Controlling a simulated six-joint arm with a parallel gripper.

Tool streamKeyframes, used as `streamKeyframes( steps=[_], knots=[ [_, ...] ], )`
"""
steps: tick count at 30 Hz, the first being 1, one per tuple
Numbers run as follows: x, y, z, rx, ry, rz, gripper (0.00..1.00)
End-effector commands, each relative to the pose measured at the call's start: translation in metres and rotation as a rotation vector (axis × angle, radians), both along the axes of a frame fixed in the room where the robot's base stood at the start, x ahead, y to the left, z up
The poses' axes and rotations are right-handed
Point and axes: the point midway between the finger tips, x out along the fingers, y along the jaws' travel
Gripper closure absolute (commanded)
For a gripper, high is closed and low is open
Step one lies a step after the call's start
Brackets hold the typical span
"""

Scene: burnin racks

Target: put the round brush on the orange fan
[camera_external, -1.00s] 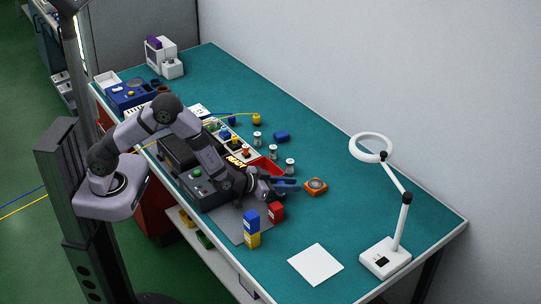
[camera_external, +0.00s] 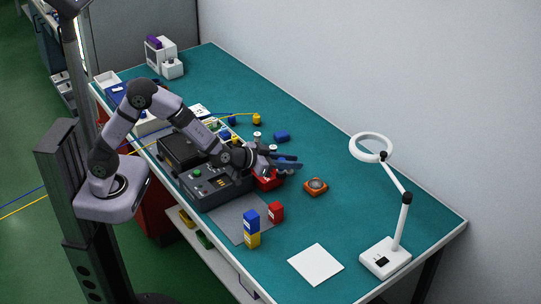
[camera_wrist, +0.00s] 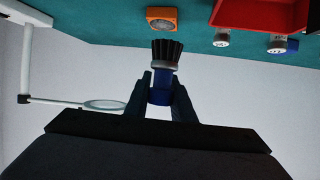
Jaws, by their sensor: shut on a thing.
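The orange fan (camera_external: 316,187) is a small square block with a dark round centre. It lies on the teal bench top, and it also shows at the top of the wrist view (camera_wrist: 162,18). The round brush (camera_wrist: 166,57) has a blue handle, a pale collar and dark bristles. My gripper (camera_wrist: 162,93) is shut on its blue handle, and the bristles point toward the fan side of the wrist view. In the outside view my gripper (camera_external: 290,163) is above the bench, up and left of the fan and apart from it. The brush is hard to make out there.
A red bin (camera_external: 267,181) is just below my gripper. A red block (camera_external: 276,212) and a blue block on a yellow one (camera_external: 251,222) stand nearer the front. A white sheet (camera_external: 316,264) and a magnifier lamp (camera_external: 385,258) are at the right. Bench around the fan is clear.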

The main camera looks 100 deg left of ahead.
Motion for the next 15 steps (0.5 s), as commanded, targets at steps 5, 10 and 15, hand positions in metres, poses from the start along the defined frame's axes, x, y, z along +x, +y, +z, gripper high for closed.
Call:
streamKeyframes(
  steps=[5,10,15],
  knots=[
    [-0.003,0.008,-0.007,0.000,0.003,0.014,1.00],
    [-0.010,0.020,-0.034,0.001,0.006,0.036,1.00],
    [0.012,0.045,-0.038,0.002,-0.004,0.088,1.00]
  ],
)
